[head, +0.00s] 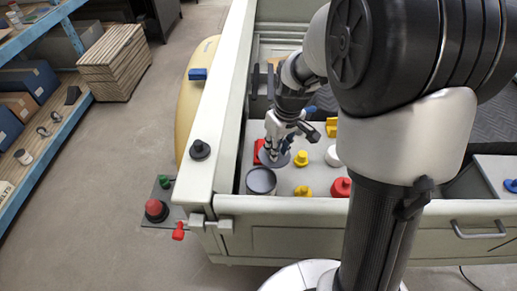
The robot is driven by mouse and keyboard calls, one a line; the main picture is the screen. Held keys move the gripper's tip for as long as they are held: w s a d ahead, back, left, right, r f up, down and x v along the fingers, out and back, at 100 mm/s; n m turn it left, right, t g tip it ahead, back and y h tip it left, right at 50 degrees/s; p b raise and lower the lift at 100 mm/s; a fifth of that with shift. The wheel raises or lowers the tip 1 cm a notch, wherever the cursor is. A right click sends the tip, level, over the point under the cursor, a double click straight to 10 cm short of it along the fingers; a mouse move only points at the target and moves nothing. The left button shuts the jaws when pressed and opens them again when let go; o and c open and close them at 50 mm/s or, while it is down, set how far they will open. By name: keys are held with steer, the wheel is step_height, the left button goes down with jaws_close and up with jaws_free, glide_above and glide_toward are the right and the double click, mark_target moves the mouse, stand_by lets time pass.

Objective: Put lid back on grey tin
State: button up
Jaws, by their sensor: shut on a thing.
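The grey tin (261,184) stands upright near the front left corner of the light work surface, in the head view. Its round top looks open, with a darker inside. A flat grey round lid (266,161) is just behind the tin and a little to its right. My gripper (275,150) points down and is shut on the lid. The lid appears apart from the tin's rim. I cannot tell how high it is above the surface, and the fingers hide part of it.
Close around are a red block (259,147), yellow knobbed pieces (301,158) (303,191), a white round piece (333,156) and a red knobbed piece (341,187). A raised pale wall (222,110) bounds the left, with a black knob (200,149) on it.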

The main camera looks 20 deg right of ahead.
mark_target(262, 161)
steer(key=shift+n, duration=0.6)
steer(key=a, duration=0.2)
steer(key=s+a, duration=0.1)
steer(key=a, duration=0.1)
steer(key=shift+s+a+f+p, duration=0.1)
steer(key=shift+f+p, duration=0.3)
steer(key=shift+a+f+b, duration=0.2)
steer(key=shift+f+b, duration=2.25)
steer(key=shift+f, duration=0.95)
steer(key=shift+s+d, duration=0.1)
steer(key=shift+s, duration=0.15)
steer(key=shift+f+b, duration=0.15)
steer(key=shift+b, duration=0.25)
steer(key=o, duration=1)
steer(key=shift+c, duration=0.2)
steer(key=shift+o, duration=0.2)
